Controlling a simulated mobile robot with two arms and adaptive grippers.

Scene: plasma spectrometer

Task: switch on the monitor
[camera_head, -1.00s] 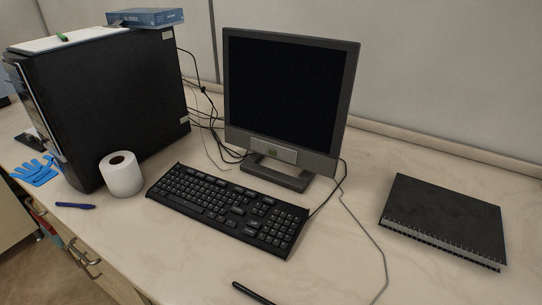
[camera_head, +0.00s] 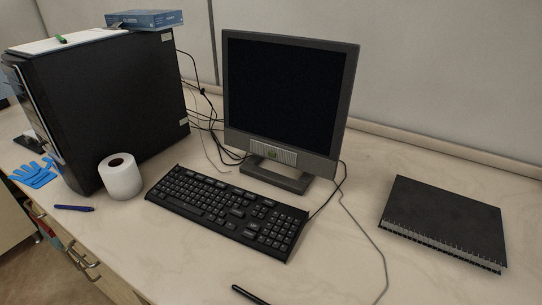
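The monitor (camera_head: 285,95) stands upright on the desk behind the keyboard, with a dark grey frame and a black screen. Its lower bezel has a light grey panel (camera_head: 273,154) with a small greenish patch in the middle. The monitor's foot (camera_head: 275,176) rests on the desk. Neither of my grippers shows in the view.
A black keyboard (camera_head: 228,211) lies in front of the monitor. A black computer case (camera_head: 120,100), a white paper roll (camera_head: 121,177) and a blue glove (camera_head: 34,174) are at left. A black spiral notebook (camera_head: 447,220) lies at right. Cables run behind. The desk between keyboard and notebook is mostly clear.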

